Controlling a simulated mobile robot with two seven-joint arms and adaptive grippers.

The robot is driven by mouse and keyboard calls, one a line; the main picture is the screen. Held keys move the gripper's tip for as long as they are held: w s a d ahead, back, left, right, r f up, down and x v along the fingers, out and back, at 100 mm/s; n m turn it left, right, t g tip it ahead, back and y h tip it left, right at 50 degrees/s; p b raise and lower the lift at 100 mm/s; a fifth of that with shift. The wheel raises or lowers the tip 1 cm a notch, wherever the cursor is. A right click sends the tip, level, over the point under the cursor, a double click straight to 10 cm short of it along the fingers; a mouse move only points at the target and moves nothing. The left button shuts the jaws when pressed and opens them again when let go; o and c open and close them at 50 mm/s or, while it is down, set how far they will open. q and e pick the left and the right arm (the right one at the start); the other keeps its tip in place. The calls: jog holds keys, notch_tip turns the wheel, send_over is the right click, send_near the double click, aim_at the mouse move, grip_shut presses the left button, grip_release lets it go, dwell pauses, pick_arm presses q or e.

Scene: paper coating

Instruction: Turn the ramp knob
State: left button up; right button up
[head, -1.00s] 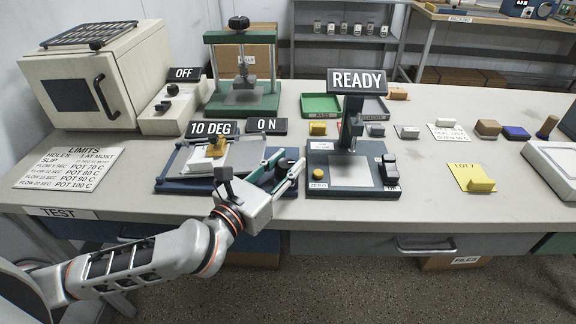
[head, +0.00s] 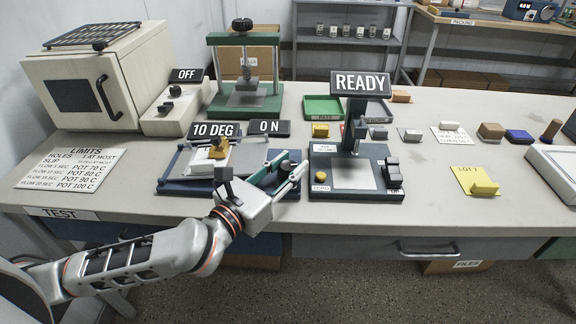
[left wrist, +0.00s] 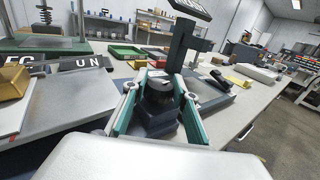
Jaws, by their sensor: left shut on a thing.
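The ramp device (head: 180,187) has a blue base and a light tilting plate with a yellow block (head: 219,150) on it. The dark ramp knob (left wrist: 159,93) sits on the right end of the base, between the green fingers in the left wrist view. My left gripper (head: 281,174) is shut on the knob from the front. In the head view the fingers partly hide the knob. My right gripper is not in view.
A tester with a "READY" sign (head: 360,83) stands close to the right of the left gripper. A green press (head: 243,104) and a cream oven (head: 83,85) are behind. A limits card (head: 70,170) lies at left.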

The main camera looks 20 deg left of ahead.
aim_at(282, 172)
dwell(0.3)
pick_arm(q)
jog(key=o, duration=1)
jog(key=shift+w+f, duration=0.1)
jog(key=shift+o, duration=0.5)
jog(key=shift+d, duration=0.1)
jog(key=shift+w, duration=0.1)
jog(key=shift+s+a+f, duration=0.1)
jog(key=shift+s+a, duration=0.1)
jog(key=shift+s, duration=0.25)
jog(key=v, duration=0.5)
jog(key=shift+s+a, duration=0.1)
jog(key=shift+s, duration=0.05)
jog(key=shift+v, duration=1)
jog(key=shift+d, duration=0.25)
